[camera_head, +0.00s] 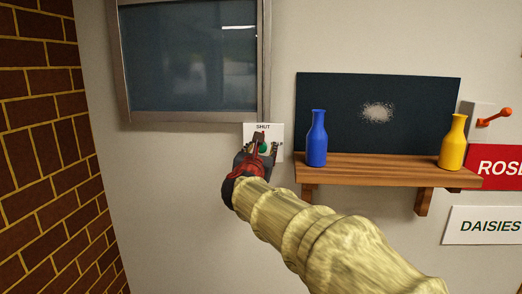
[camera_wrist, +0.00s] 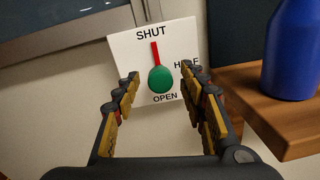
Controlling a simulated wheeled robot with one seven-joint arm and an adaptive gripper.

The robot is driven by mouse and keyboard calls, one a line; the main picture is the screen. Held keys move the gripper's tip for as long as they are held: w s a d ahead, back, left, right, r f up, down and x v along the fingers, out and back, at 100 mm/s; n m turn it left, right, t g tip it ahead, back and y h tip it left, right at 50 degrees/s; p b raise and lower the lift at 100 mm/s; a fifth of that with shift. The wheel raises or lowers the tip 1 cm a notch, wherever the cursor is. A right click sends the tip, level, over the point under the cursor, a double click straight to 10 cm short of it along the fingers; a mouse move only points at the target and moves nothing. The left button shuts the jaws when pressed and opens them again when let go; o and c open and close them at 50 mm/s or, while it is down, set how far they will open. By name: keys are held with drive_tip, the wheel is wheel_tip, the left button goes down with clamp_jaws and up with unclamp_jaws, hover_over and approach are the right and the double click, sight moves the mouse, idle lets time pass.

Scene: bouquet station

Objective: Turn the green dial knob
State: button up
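The green dial knob (camera_wrist: 161,80) sits on a white plate (camera_wrist: 124,58) marked SHUT, HALF and OPEN. Its red pointer (camera_wrist: 155,52) points up toward SHUT. In the wrist view my gripper (camera_wrist: 160,82) is open, with one finger on each side of the knob and a gap on both sides. I cannot tell how far the fingertips are from the plate. In the head view my gripper (camera_head: 262,146) is in front of the plate (camera_head: 249,130) and hides most of it; a bit of the green knob (camera_head: 264,149) shows between the fingers.
A framed window (camera_head: 190,60) is above the plate. To the right, a wooden shelf (camera_head: 380,171) holds a blue bottle (camera_head: 317,140) and a yellow bottle (camera_head: 453,142). An orange lever (camera_head: 494,117) is at far right, above ROSES and DAISIES signs. A brick wall (camera_head: 45,150) stands left.

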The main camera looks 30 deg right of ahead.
drive_tip(key=shift+c, duration=1.2)
drive_tip(key=c, duration=0.8)
clamp_jaws()
drive_tip(key=shift+f+m+b, duration=0.1)
drive_tip(key=shift+m+b, duration=0.2)
drive_tip(key=shift+b, duration=0.2)
drive_tip(key=m+b, duration=0.1)
drive_tip(key=b, duration=0.1)
drive_tip(key=m+b, duration=0.1)
drive_tip(key=b, duration=0.1)
drive_tip(key=shift+f+m, duration=0.2)
drive_tip(key=shift+m, duration=0.1)
drive_tip(key=m+b, duration=0.5)
drive_tip(key=b, duration=0.1)
drive_tip(key=m+b, duration=0.5)
drive_tip(key=b, duration=0.1)
drive_tip(key=shift+r+m+y, duration=0.1)
drive_tip(key=shift+m+y, duration=0.2)
drive_tip(key=shift+r+m+b, duration=0.1)
drive_tip(key=shift+m+b, duration=1.45)
drive_tip(key=shift+m, duration=0.25)
